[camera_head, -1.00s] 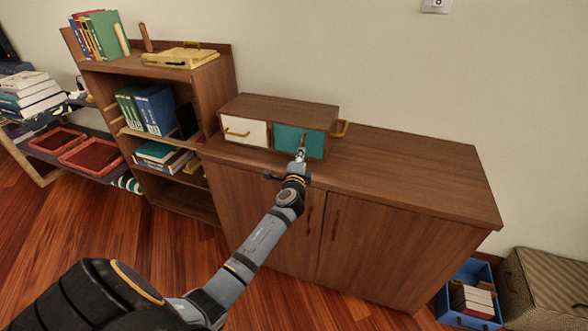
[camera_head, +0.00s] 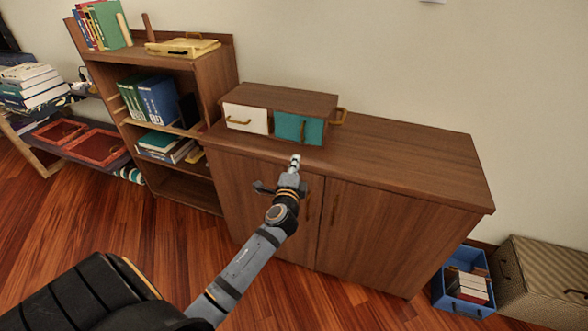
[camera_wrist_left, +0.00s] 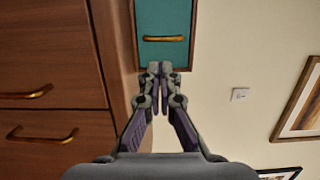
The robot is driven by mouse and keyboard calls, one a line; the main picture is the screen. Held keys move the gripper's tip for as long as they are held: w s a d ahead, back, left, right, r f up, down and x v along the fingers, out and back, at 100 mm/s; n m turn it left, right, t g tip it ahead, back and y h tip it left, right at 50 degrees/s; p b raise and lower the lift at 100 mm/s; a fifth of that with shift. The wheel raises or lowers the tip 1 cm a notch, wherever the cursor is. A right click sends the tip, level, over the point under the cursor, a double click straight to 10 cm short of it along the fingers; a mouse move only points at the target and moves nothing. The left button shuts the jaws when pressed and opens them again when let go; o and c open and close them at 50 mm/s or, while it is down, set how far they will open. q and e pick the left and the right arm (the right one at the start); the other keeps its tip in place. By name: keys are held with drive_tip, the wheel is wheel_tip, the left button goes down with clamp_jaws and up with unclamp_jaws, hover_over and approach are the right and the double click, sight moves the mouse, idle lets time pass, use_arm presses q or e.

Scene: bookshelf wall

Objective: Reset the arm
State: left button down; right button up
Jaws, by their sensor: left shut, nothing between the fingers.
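My left gripper (camera_head: 295,160) is shut and empty in the head view, in front of the cabinet top's front edge and a little below the teal drawer. In the left wrist view its two fingers (camera_wrist_left: 160,68) are together, just short of the teal drawer's (camera_wrist_left: 165,20) handle (camera_wrist_left: 165,39), with a gap between. The small wooden drawer box (camera_head: 275,97) stands on the cabinet; its white drawer (camera_head: 246,118) and teal drawer (camera_head: 298,128) look shut. My right gripper does not show.
The wooden cabinet (camera_head: 400,165) has a clear top right of the drawer box. A bookshelf (camera_head: 215,85) with books and a yellow case (camera_head: 183,46) stands to the left. A blue crate (camera_head: 463,300) and a striped box (camera_head: 540,290) stand on the floor at right.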

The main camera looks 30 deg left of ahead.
use_arm(q)
drive_tip(key=s+d+f+n+g+h+p, duration=0.15)
drive_tip(key=s+f, duration=0.25)
drive_tip(key=f, duration=0.6)
drive_tip(key=s+f+n+g+h+p, duration=0.1)
drive_tip(key=s+f+g+p, duration=0.15)
drive_tip(key=s+f, duration=0.45)
drive_tip(key=s+d+f+n+g+h+p, duration=0.1)
drive_tip(key=s+f+n+g, duration=0.15)
drive_tip(key=f, duration=0.95)
drive_tip(key=s+d+f+n+g+h+p, duration=0.1)
drive_tip(key=s+f, duration=0.5)
drive_tip(key=s, duration=0.6)
drive_tip(key=s+d+f+n+g+h+p, duration=0.1)
drive_tip(key=s+f+n+g, duration=0.3)
drive_tip(key=s, duration=0.8)
drive_tip(key=s+d+f+n+g+h+p, duration=0.1)
drive_tip(key=s+d+f+n+g+p, duration=0.1)
drive_tip(key=s+f, duration=0.5)
drive_tip(key=s+d+n+g, duration=0.1)
drive_tip(key=s, duration=0.4)
drive_tip(key=shift+f+g+p, duration=0.35)
drive_tip(key=shift+f+p, duration=0.05)
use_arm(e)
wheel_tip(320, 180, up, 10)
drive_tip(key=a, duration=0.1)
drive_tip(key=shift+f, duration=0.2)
